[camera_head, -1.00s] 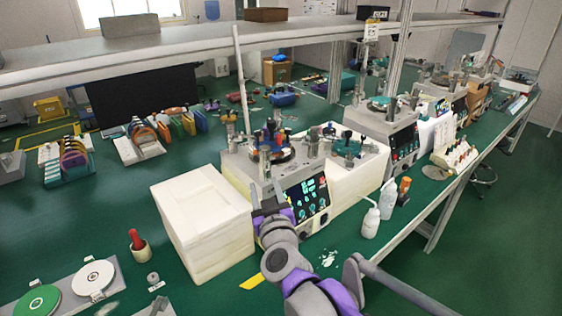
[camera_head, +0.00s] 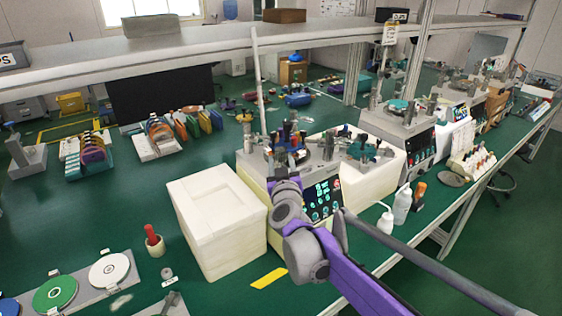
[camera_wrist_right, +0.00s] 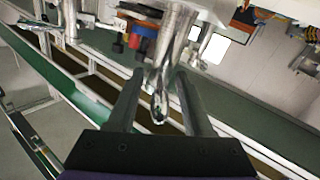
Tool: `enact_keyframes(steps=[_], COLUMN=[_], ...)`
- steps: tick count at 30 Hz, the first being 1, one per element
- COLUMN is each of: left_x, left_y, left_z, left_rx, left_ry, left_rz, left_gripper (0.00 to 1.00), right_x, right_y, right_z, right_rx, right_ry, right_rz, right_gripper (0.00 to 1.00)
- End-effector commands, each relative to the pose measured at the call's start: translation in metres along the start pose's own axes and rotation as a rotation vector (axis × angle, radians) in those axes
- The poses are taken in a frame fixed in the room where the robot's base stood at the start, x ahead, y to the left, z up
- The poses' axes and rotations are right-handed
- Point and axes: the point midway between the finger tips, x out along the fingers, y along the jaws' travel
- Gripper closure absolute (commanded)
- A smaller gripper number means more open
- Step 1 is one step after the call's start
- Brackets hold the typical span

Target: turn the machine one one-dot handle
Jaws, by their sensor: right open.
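Machine one (camera_head: 318,196) is the nearest lapping machine, a pale box with a dark lit screen on its front. Its top carries a round plate with several upright metal posts and dark knobs. My right gripper (camera_wrist_right: 158,82) is open, its two dark fingers reaching forward in the right wrist view. A shiny metal post with a rounded end (camera_wrist_right: 160,104) shows between the fingers; I cannot tell whether they touch it. No one-dot mark is readable. In the head view my right arm covers the machine's front left edge and hides the fingertips. My left gripper is not in view.
A white block (camera_head: 215,222) stands left of the machine. White bottles (camera_head: 402,204) and an orange-topped one stand to its right. A red-handled tool in a cup (camera_head: 154,241) and a tray with discs (camera_head: 109,269) lie front left. More machines line the bench behind.

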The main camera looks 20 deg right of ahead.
Motion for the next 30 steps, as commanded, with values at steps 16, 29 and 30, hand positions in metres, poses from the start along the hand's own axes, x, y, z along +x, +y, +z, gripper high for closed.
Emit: enact_keyframes(steps=[16,29,30], left_x=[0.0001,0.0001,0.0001], left_y=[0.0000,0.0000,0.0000], left_z=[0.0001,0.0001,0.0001], left_rx=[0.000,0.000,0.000], left_ry=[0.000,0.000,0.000], left_rz=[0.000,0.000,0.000], left_gripper=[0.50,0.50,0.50], right_x=[-0.0001,-0.0002,-0.0002], right_y=[0.0002,0.0004,0.0004], right_z=[0.0000,0.0000,0.0000], right_rx=[0.000,-0.001,-0.001], right_ry=[0.000,0.000,0.000], right_rz=[0.000,0.001,0.001], right_gripper=[1.00,1.00,1.00])
